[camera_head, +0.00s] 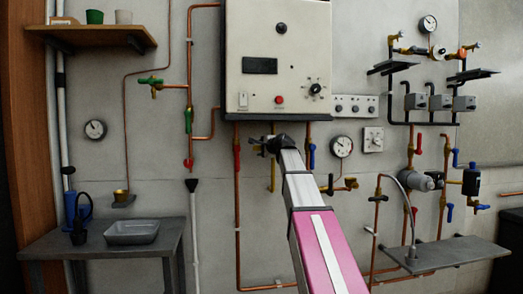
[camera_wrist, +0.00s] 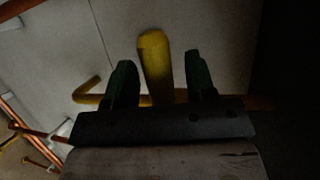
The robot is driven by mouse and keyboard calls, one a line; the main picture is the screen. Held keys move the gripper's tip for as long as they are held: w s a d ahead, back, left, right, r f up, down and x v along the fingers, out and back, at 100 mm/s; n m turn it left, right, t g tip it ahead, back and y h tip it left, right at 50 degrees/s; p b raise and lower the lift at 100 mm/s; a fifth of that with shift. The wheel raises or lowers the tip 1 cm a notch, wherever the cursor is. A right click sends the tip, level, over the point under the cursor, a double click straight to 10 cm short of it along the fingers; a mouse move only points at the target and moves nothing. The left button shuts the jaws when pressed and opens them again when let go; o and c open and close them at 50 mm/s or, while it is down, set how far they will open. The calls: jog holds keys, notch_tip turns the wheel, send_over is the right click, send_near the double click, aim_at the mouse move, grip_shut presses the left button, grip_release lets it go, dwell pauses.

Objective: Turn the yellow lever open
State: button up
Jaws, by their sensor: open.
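The yellow lever (camera_wrist: 155,65) shows in the wrist view as a thick rounded handle standing between the two dark green fingers of my gripper (camera_wrist: 160,68). The fingers are apart, one on each side of the lever, with visible gaps. The lever lies across a thinner yellow pipe (camera_wrist: 88,98), roughly at right angles to it; its base is hidden by my gripper. In the head view my gripper (camera_head: 268,144) is below the boiler, in front of the wall. A yellow pipe (camera_head: 272,178) shows just beneath it; the lever itself cannot be made out there.
The white boiler (camera_head: 278,60) hangs right above my gripper. A copper pipe with a red lever (camera_head: 237,158) is to the left, and one with a blue lever (camera_head: 312,156) to the right. A gauge (camera_head: 342,146) is further right. A grey shelf (camera_head: 460,252) juts out at lower right.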

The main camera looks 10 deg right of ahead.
jog(key=shift+c, duration=0.4)
grip_shut()
jog(key=shift+f, duration=0.15)
jog(key=shift+d+f+n+g+h, duration=0.1)
jog(key=shift+f+n+g+h, duration=0.4)
jog(key=shift+f+n+h, duration=0.5)
jog(key=d+f+n+h, duration=0.4)
jog(key=d+n+h, duration=0.2)
jog(key=n, duration=0.4)
jog(key=shift+d+f+h, duration=0.25)
jog(key=shift+h, duration=0.15)
